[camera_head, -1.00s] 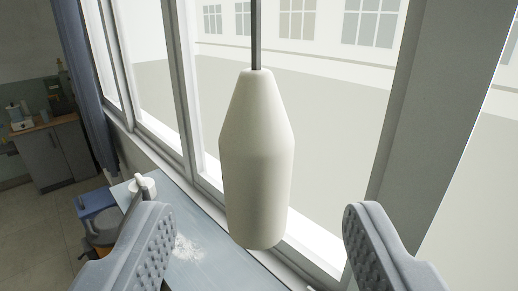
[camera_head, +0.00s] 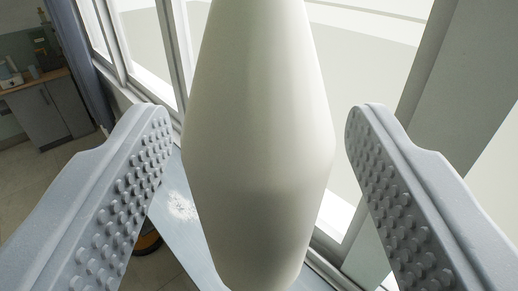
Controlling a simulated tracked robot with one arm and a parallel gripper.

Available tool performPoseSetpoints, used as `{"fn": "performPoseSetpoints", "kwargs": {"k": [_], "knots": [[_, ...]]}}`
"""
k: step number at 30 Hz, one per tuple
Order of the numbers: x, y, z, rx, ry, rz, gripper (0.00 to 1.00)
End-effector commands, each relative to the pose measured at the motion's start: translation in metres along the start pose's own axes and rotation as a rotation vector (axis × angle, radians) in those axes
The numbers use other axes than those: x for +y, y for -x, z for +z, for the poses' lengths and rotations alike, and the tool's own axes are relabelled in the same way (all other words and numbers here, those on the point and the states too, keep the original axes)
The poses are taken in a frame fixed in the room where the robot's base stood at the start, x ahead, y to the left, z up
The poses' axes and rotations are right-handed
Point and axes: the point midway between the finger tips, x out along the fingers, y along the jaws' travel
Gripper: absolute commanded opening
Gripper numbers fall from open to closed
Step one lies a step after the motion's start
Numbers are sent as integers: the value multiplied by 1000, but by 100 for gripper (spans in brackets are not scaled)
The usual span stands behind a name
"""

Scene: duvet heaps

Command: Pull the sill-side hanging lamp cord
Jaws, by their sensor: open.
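A cream-white tapered pull (camera_head: 258,140), the end piece of the hanging cord, fills the middle of the view beside the window. Its top runs out of the picture, so the cord above it is hidden now. My gripper (camera_head: 260,125) is open, with one studded grey finger on the left and one on the right. The pull stands between the two fingers in the picture, with a gap on each side. I cannot tell how far in depth the fingertips are from it.
A pale table top (camera_head: 180,205) with a white powdery patch lies below. Window frames (camera_head: 165,50) stand behind, with a broad grey post (camera_head: 450,90) at the right. A grey cabinet (camera_head: 45,115) and a dark curtain (camera_head: 75,60) are at the far left.

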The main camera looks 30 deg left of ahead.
Motion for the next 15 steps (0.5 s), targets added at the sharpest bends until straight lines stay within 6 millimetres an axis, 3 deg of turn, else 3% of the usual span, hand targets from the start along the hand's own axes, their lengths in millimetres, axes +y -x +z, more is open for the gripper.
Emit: {"fn": "performPoseSetpoints", "kwargs": {"k": [5,9,15], "knots": [[0,0,1,0,0,0,56],[0,0,1,-1,0,0,17],[0,0,1,-1,0,0,15]]}}
